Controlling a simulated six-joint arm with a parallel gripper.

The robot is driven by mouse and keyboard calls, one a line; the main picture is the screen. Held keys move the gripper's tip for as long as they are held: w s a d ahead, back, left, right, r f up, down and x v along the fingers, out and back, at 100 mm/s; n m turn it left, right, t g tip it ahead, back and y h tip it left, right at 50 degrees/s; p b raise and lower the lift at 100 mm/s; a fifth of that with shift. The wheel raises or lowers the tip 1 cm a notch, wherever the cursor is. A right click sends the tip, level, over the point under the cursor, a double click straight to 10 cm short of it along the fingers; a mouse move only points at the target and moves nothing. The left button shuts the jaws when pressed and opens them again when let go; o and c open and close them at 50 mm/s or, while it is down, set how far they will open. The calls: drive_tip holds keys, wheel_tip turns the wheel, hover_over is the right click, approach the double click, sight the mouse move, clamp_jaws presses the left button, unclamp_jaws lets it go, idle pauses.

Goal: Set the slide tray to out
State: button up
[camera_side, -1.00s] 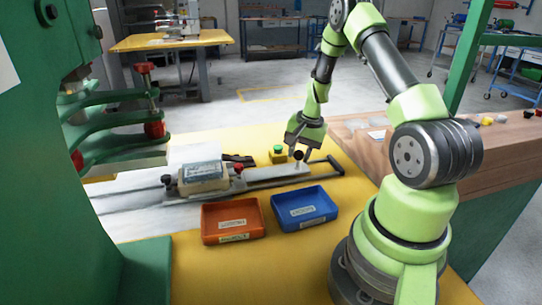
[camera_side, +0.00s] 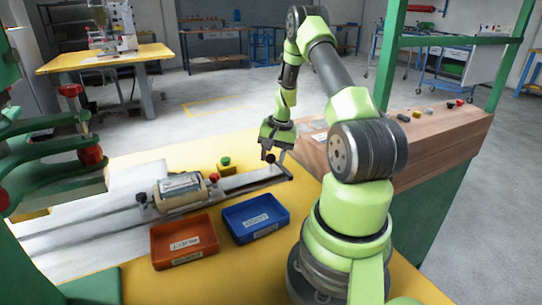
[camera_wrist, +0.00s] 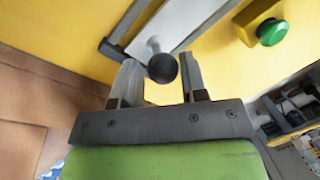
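The slide tray (camera_side: 243,182) is a light metal plate on rails. Its outer end lies close to the dark end bar (camera_side: 287,164), away from the press. A dark round knob (camera_side: 269,157) stands on that outer end; it also shows in the wrist view (camera_wrist: 163,68). My gripper (camera_side: 275,150) is low over the knob. In the wrist view its two fingers (camera_wrist: 162,80) stand either side of the knob, with narrow gaps visible, so it looks open around it.
An orange bin (camera_side: 184,240) and a blue bin (camera_side: 255,218) stand in front of the slide. A green button on a yellow box (camera_side: 226,165) is just behind it. The green press (camera_side: 60,160) is at the left, a wooden bench (camera_side: 430,135) at the right.

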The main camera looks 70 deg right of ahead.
drive_tip(key=o, duration=0.3)
wheel_tip(320, 180, up, 10)
drive_tip(key=s, duration=0.2)
drive_tip(key=shift+d+f, duration=0.15)
drive_tip(key=shift+d, duration=0.05)
drive_tip(key=shift+w, duration=0.1)
idle(0.3)
drive_tip(key=w+a+r+n+t, duration=0.1)
drive_tip(key=w+a+r+n, duration=0.15)
drive_tip(key=a+r, duration=0.55)
drive_tip(key=w+a+r+n+t, duration=0.1)
drive_tip(key=w+a+r+n, duration=0.15)
drive_tip(key=a+r, duration=0.55)
drive_tip(key=s+a+n+t, duration=0.1)
drive_tip(key=s+a+n, duration=0.2)
drive_tip(key=a, duration=0.5)
drive_tip(key=s+a+n+t+y, duration=0.1)
drive_tip(key=s+a+n+t, duration=0.1)
drive_tip(key=s+a, duration=0.4)
drive_tip(key=shift+s+a+r+n+y, duration=0.3)
drive_tip(key=shift+a+r+n, duration=0.1)
drive_tip(key=shift+a+n, duration=0.45)
